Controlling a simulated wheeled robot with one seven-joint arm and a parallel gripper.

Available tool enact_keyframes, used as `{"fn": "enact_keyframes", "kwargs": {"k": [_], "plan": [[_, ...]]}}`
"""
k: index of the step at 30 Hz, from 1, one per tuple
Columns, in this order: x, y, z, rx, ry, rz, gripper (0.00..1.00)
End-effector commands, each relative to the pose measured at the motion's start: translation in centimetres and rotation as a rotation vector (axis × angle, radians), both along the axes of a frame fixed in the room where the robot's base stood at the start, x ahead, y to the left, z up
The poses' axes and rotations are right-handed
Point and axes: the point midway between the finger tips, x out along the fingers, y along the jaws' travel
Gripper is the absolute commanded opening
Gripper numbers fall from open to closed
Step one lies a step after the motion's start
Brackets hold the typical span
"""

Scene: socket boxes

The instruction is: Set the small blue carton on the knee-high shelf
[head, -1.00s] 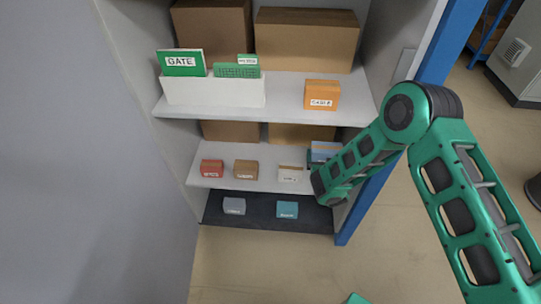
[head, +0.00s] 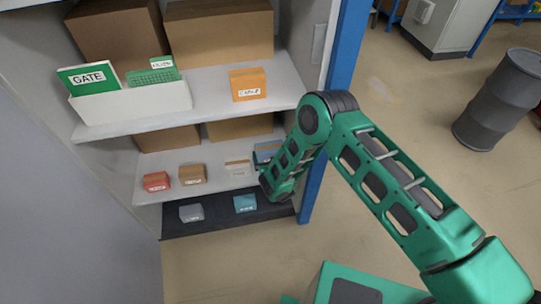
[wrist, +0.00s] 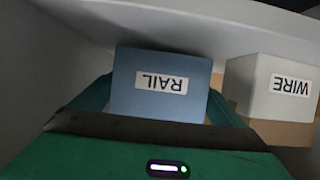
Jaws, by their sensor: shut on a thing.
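The small blue carton (wrist: 140,62), labelled RAIL, fills the middle of the wrist view, its lettering upside down. My gripper (wrist: 160,100) is shut on it, with a green finger on each side. In the head view the carton (head: 266,150) shows at the right end of the middle shelf (head: 215,182), partly hidden by my arm. Whether the carton touches the shelf board, I cannot tell.
A white WIRE carton (wrist: 275,88) stands close beside the blue one. Brown (head: 192,174) and red (head: 156,181) cartons stand further left. The upper shelf (head: 215,103) lies above. A dark bottom level (head: 218,218) holds grey and teal boxes. A blue post (head: 335,110) edges the right side.

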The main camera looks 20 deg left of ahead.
Motion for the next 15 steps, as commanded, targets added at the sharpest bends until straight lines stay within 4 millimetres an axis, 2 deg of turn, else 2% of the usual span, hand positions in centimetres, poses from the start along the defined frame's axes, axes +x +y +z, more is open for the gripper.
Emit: {"fn": "enact_keyframes", "kwargs": {"k": [3, 12, 13, 14, 15], "plan": [[0.08, 0.07, -0.66, 0.002, -0.003, 0.000, 0.53], [0.07, 0.05, -0.81, 0.002, -0.003, 0.000, 0.53], [0.02, 0.00, -0.95, 0.001, -0.001, 0.000, 0.96], [0.02, 0.01, -0.92, 0.001, -0.001, 0.000, 1.00], [0.01, 0.01, -0.90, 0.001, -0.001, 0.000, 1.00]]}}
